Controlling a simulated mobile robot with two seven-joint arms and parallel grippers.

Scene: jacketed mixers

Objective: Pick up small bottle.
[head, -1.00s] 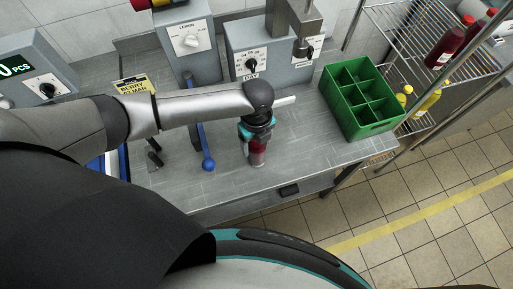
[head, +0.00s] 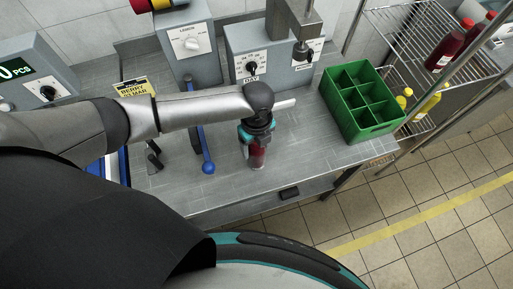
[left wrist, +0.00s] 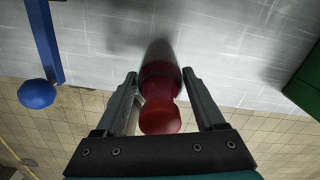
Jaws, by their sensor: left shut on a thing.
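The small bottle (head: 257,158) is dark red with a red cap. It stands upright on the grey steel table near its front edge. My left gripper (head: 257,143) comes down over it from above and is shut on it, hiding its upper part in the head view. In the left wrist view the bottle (left wrist: 160,82) lies between the two fingers (left wrist: 160,92), with its round red cap closest to the camera. Whether its base touches the table is hard to tell. My right gripper is not in view.
A green divided crate (head: 374,132) stands to the right on the table. A blue-knobbed lever (head: 208,167) is just left of the bottle. Grey machines with dials (head: 250,68) line the back. A wire rack (head: 388,20) with red and yellow bottles is at the right.

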